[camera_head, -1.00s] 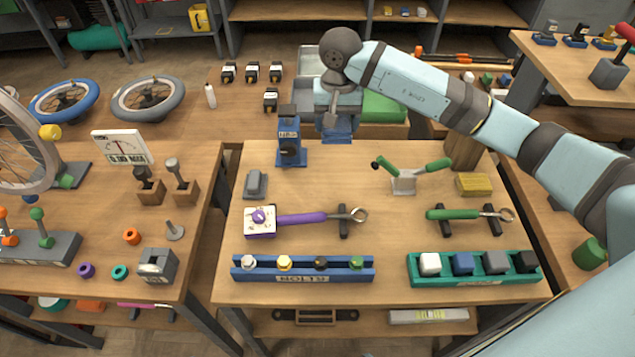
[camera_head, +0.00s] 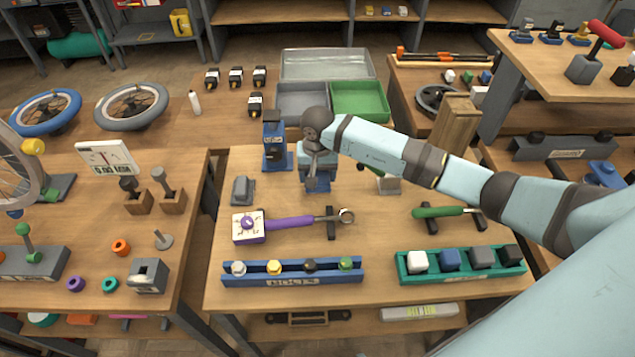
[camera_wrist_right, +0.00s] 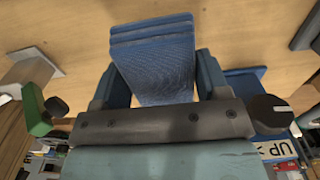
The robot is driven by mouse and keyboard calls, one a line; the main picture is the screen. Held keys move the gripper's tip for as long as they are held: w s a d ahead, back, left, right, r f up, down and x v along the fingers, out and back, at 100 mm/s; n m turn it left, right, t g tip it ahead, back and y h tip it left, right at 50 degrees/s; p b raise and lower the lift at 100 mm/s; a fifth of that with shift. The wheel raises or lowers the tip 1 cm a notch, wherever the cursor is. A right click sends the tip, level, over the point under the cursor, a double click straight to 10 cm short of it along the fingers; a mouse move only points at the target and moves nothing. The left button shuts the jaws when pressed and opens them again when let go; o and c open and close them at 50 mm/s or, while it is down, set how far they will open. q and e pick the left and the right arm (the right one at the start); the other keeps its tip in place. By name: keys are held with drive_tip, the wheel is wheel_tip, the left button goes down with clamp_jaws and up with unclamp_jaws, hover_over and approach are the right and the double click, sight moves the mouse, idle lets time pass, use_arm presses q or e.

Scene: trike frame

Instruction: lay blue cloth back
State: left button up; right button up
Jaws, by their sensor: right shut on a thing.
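The folded blue cloth (camera_wrist_right: 155,65) shows in the right wrist view as a stack of layers between the two fingers. My right gripper (camera_wrist_right: 160,85) is shut on it. In the head view my right gripper (camera_head: 318,182) is over the back middle part of the centre table (camera_head: 380,232), with a little of the blue cloth showing below the wrist. I cannot tell whether the cloth touches the table top. My left gripper is not in view.
A blue stand (camera_head: 274,142) is close left of the gripper, with a grey block (camera_head: 243,190) nearby. A purple-handled wrench (camera_head: 290,222) lies in front. My arm partly hides the green-handled clamp (camera_head: 388,184). Bare wood lies between the gripper and the wrench.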

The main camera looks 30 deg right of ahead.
sight(318, 184)
wheel_tip(318, 184, down, 4)
drive_tip(key=shift+f, duration=0.1)
drive_tip(key=shift+f, duration=0.15)
drive_tip(key=o, duration=0.8)
